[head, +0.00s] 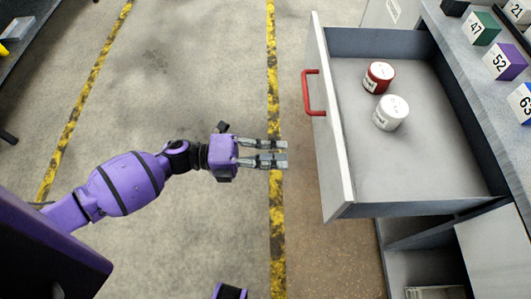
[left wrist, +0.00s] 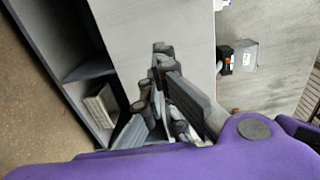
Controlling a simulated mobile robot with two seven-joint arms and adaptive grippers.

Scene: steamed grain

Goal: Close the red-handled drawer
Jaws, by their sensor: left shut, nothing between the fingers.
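The red-handled drawer (head: 338,130) is pulled open on the right in the head view. Its red handle (head: 307,92) is on the front panel's outer face. A red can (head: 379,77) and a white can (head: 390,112) stand inside the drawer. My left gripper (head: 284,153) points right toward the front panel, below the handle in the picture, with a small gap between fingertips and panel. It is shut and empty. In the left wrist view the left gripper (left wrist: 165,90) fills the middle. My right gripper is not seen clearly; only a small purple part shows at the bottom edge.
A counter (head: 460,45) at the right carries numbered cubes, including a green one (head: 480,29) and a purple one (head: 506,61). Below the drawer is an open cabinet compartment (head: 425,265). The floor (head: 180,80) left of the drawer is clear, with yellow stripes.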

